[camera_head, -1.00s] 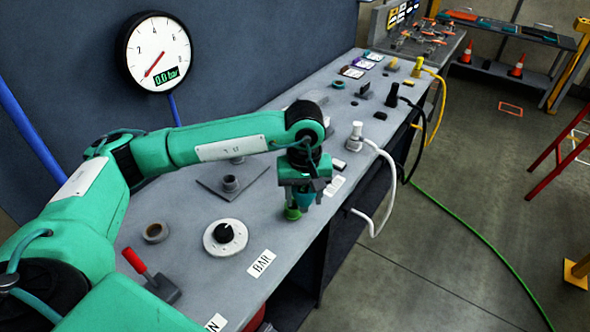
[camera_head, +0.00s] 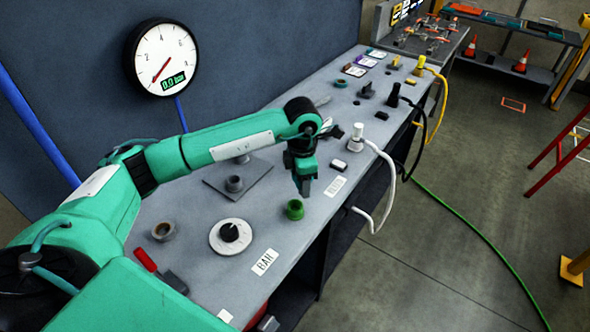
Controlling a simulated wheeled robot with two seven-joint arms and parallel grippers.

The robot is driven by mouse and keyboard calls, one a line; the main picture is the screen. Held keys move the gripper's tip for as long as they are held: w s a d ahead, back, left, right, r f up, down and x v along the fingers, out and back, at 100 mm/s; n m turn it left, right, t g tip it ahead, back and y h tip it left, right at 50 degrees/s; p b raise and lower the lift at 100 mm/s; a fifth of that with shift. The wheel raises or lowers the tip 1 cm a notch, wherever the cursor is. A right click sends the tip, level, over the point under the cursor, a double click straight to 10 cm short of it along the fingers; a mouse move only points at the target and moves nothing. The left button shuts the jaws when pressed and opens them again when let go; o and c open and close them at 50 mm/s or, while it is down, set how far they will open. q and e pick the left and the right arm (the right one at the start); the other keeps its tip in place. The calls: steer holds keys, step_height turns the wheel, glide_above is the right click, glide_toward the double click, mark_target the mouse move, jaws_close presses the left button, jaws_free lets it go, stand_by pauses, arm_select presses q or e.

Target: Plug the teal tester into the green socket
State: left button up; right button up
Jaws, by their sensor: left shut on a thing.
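The green socket (camera_head: 295,210) stands on the grey bench near its front edge, and its dark round top opening shows. My left gripper (camera_head: 304,174) points down just above the socket and a little to the right in the picture. It is shut on the teal tester (camera_head: 304,188), which shows only as a small dark teal piece below the wrist. The fingers and tester blend together in colour, so the exact grip is hard to see. The tester appears apart from the socket. My right gripper is not in view.
A white dial (camera_head: 230,237) with a black knob and a red-handled lever (camera_head: 158,268) are left of the socket. A white plug (camera_head: 356,138) with a looping cable stands to the right. The wall gauge (camera_head: 163,58) reads 0.0 bar.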

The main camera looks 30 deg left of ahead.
arm_select(q)
steer(key=n, duration=0.1)
steer(key=a+n, duration=0.1)
steer(key=n, duration=0.1)
steer(key=shift+w+p, duration=0.4)
steer(key=shift+w+a+f+n+b, duration=0.2)
steer(key=shift+a+f+n+b, duration=0.2)
steer(key=shift+f+n, duration=0.95)
steer(key=shift+w+a+f+n+b, duration=0.2)
steer(key=shift+a+f+n+b, duration=0.15)
steer(key=shift+f+n, duration=1)
steer(key=shift+w+a+f+n+b, duration=0.2)
steer(key=shift+a+f+n+b, duration=0.15)
steer(key=shift+f+n, duration=0.95)
steer(key=shift+f, duration=0.1)
steer(key=shift+f+b, duration=0.15)
steer(key=shift+b, duration=0.25)
